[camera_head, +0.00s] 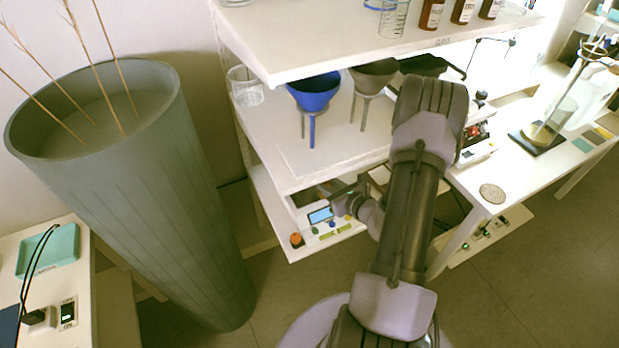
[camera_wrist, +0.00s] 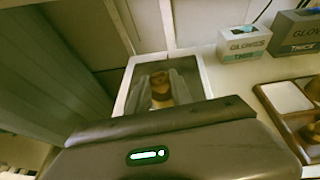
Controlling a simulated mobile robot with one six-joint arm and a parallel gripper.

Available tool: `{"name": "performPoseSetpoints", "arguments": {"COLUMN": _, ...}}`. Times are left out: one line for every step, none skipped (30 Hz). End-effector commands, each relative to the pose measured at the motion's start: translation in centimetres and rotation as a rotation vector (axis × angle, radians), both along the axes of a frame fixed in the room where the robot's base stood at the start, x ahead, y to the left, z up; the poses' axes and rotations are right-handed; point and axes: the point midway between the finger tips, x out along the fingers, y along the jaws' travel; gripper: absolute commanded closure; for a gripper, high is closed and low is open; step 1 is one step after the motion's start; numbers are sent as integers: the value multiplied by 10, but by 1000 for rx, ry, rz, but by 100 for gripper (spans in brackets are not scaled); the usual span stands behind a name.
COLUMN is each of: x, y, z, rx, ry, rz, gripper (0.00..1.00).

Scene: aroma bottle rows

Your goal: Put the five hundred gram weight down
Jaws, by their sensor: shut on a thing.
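My gripper (camera_wrist: 163,88) is shut on a small brass-coloured weight (camera_wrist: 160,92), seen between the two fingers in the wrist view. The weight is over or inside a white-rimmed rectangular tray (camera_wrist: 203,72); I cannot tell whether it touches the bottom. No marking on the weight is readable. In the head view my arm reaches down in front of the shelving, with the wrist by the lower shelf. The weight cannot be made out there.
Glove boxes (camera_wrist: 243,43) and a wooden stand with a white square (camera_wrist: 287,98) are right of the tray. In the head view, a device with a blue screen (camera_head: 321,215) sits on the lower shelf (camera_head: 268,190). A large grey planter (camera_head: 150,190) stands at left.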

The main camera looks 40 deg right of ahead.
Motion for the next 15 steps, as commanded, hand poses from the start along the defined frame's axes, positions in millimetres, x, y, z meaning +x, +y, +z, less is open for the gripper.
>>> {"name": "performPoseSetpoints", "arguments": {"x": 11, "y": 0, "z": -1, "rx": -3, "ry": -4, "rz": 3, "gripper": 100}}
{"name": "performPoseSetpoints", "arguments": {"x": 16, "y": -1, "z": 0, "rx": -1, "ry": -3, "rz": 1, "gripper": 100}}
{"name": "performPoseSetpoints", "arguments": {"x": 22, "y": -2, "z": -1, "rx": -1, "ry": -2, "rz": 3, "gripper": 100}}
{"name": "performPoseSetpoints", "arguments": {"x": 25, "y": -3, "z": 0, "rx": -1, "ry": -2, "rz": 0, "gripper": 100}}
{"name": "performPoseSetpoints", "arguments": {"x": 27, "y": -3, "z": 0, "rx": -1, "ry": -2, "rz": -1, "gripper": 100}}
{"name": "performPoseSetpoints", "arguments": {"x": 31, "y": -3, "z": 0, "rx": -1, "ry": -1, "rz": 1, "gripper": 100}}
{"name": "performPoseSetpoints", "arguments": {"x": 36, "y": -3, "z": 0, "rx": -1, "ry": -1, "rz": 3, "gripper": 100}}
{"name": "performPoseSetpoints", "arguments": {"x": 42, "y": -4, "z": 0, "rx": -1, "ry": -3, "rz": 1, "gripper": 100}}
{"name": "performPoseSetpoints", "arguments": {"x": 50, "y": -4, "z": 0, "rx": -2, "ry": -3, "rz": 3, "gripper": 100}}
{"name": "performPoseSetpoints", "arguments": {"x": 56, "y": -6, "z": -1, "rx": -2, "ry": -3, "rz": 2, "gripper": 100}}
{"name": "performPoseSetpoints", "arguments": {"x": 62, "y": -6, "z": -1, "rx": -3, "ry": -3, "rz": 2, "gripper": 100}}
{"name": "performPoseSetpoints", "arguments": {"x": 69, "y": -7, "z": -1, "rx": -1, "ry": -3, "rz": 3, "gripper": 100}}
{"name": "performPoseSetpoints", "arguments": {"x": 74, "y": -8, "z": 0, "rx": -1, "ry": -4, "rz": 0, "gripper": 100}}
{"name": "performPoseSetpoints", "arguments": {"x": 76, "y": -7, "z": -3, "rx": 1, "ry": -2, "rz": 0, "gripper": 100}}
{"name": "performPoseSetpoints", "arguments": {"x": 74, "y": -8, "z": -11, "rx": 2, "ry": 0, "rz": -2, "gripper": 100}}
